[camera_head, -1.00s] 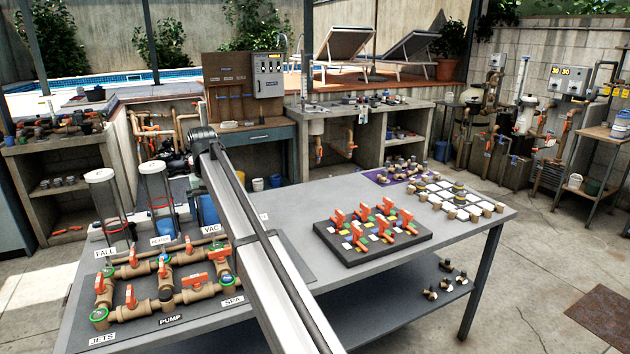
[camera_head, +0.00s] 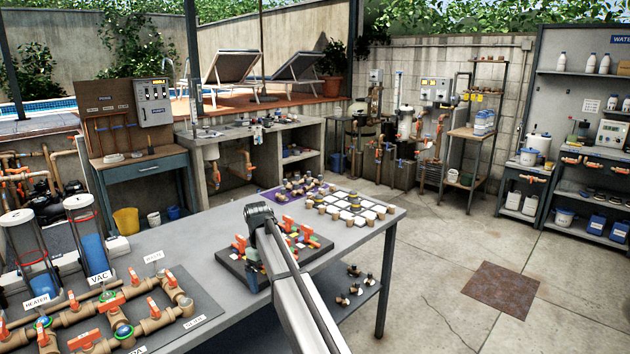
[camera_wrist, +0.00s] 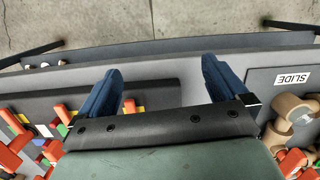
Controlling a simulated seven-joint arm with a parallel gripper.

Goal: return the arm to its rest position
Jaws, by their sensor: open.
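My gripper (camera_wrist: 160,66) shows in the wrist view with its two blue fingers spread apart and nothing between them. It is over the grey table (camera_wrist: 184,88) near an edge, with concrete floor beyond. The black tray of orange-handled valves (camera_wrist: 60,125) lies on its left, and the board with the SLIDE label (camera_wrist: 292,78) and tan pipes lies on its right. In the head view my arm (camera_head: 290,285) rises from the bottom and covers part of the black tray (camera_head: 228,262).
The tan pipe board (camera_head: 205,307) with orange handles and clear canisters (camera_head: 88,232) fills the table's left side. A white-tiled grid (camera_head: 350,207) and a purple mat (camera_head: 270,203) lie at the table's far end. Open floor (camera_head: 440,290) is on the right.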

